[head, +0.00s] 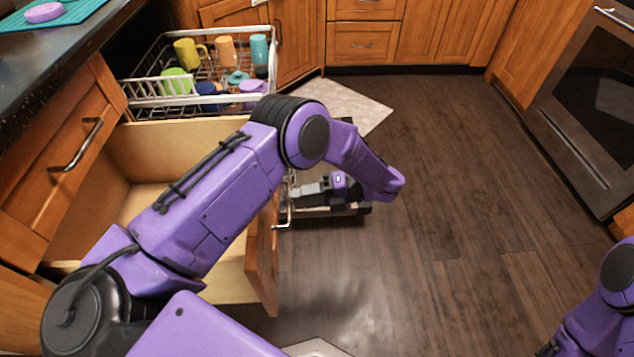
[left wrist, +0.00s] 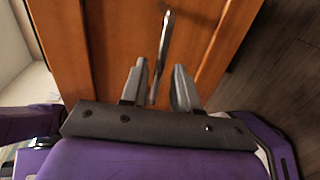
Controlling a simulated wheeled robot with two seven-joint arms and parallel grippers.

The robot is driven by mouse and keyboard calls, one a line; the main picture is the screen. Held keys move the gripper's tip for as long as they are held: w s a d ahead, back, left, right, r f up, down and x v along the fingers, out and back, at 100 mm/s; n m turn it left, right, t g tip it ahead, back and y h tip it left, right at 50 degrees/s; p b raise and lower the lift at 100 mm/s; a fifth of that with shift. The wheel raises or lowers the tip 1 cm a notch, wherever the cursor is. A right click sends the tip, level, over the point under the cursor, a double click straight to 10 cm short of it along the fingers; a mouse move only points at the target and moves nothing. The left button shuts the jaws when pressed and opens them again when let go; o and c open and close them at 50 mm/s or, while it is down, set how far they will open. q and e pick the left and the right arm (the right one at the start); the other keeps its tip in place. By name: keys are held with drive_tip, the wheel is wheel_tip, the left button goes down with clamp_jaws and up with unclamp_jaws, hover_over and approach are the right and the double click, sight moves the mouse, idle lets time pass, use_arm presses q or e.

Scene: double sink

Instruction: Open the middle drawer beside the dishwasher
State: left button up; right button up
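The middle drawer (head: 262,265) stands pulled far out of the cabinet beside the dishwasher, its pale wooden inside (head: 150,200) empty where it shows. Its metal bar handle (head: 289,212) is on the front panel. My left gripper (head: 300,190) is at this handle, partly hidden behind my left arm in the head view. In the left wrist view the handle (left wrist: 163,50) runs between the two spread fingers (left wrist: 158,82), with a gap on each side. My right arm shows at the lower right of the head view; its gripper is outside the picture.
The dishwasher rack (head: 150,98), holding several cups, is pulled out just behind the drawer. A closed drawer with a handle (head: 82,145) is at the left under the dark counter (head: 50,70). An oven (head: 590,110) stands at right. The wooden floor (head: 450,200) between is clear.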

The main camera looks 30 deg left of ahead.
use_arm(q)
drive_tip(key=v, duration=0.7)
